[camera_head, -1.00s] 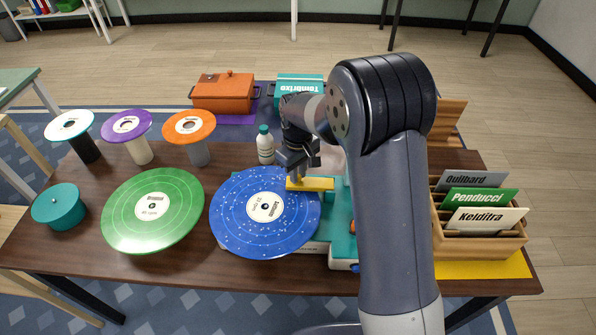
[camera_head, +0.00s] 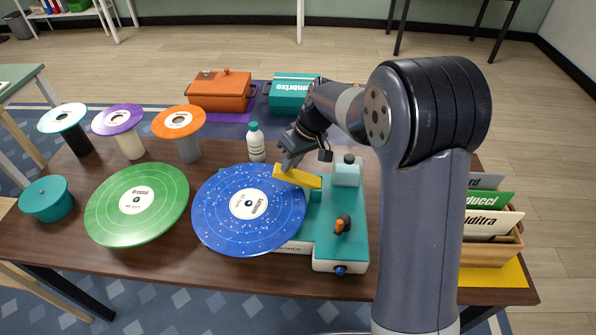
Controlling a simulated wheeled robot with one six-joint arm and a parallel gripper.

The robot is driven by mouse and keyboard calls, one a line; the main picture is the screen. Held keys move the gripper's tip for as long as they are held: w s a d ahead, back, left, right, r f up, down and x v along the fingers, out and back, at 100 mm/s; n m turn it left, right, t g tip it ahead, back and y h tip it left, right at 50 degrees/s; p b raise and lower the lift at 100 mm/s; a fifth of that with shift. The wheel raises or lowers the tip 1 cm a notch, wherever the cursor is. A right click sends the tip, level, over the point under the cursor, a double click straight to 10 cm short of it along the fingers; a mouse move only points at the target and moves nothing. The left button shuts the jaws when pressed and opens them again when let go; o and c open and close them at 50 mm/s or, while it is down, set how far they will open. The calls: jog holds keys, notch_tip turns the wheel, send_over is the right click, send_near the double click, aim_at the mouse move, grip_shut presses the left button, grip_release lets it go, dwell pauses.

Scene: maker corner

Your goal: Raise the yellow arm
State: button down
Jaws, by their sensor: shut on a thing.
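The yellow arm (camera_head: 304,180) is a short flat bar that belongs to the teal record player (camera_head: 335,217). It slants, with its left end higher than its right end, over the right edge of the blue speckled record (camera_head: 222,220). My gripper (camera_head: 285,163) is shut on the yellow arm near its left end, coming from above. The fingertips partly hide that end. An orange-topped knob (camera_head: 342,224) and a pale block (camera_head: 346,174) show on the player's right side.
A white bottle (camera_head: 256,147) with a teal cap stands just behind the blue record. A green record (camera_head: 137,205) lies to the left. Orange (camera_head: 222,92) and teal (camera_head: 291,96) boxes stand at the back. My arm partly hides the record crate (camera_head: 492,250) at right.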

aim_at(304, 177)
jog(key=d+y+b, duration=0.1)
jog(key=y+b, duration=0.1)
jog(key=d+y+b, duration=0.1)
jog(key=d+b, duration=0.1)
jog(key=b, duration=0.1)
jog(key=shift+r+y+b, duration=0.3)
jog(key=shift+r+y, duration=0.1)
jog(key=d+y+b, duration=0.1)
jog(key=b, duration=0.2)
jog(key=shift+d+r+y, duration=0.2)
jog(key=shift+d+y, duration=0.15)
jog(key=shift+y, duration=0.05)
jog(key=d+y+b, duration=0.3)
jog(key=b, duration=0.2)
jog(key=shift+s+r, duration=0.1)
jog(key=shift+r, duration=0.05)
jog(key=d+y+b, duration=0.3)
jog(key=y+b, duration=0.1)
jog(key=shift+s+b, duration=0.1)
jog(key=shift+b, duration=0.3)
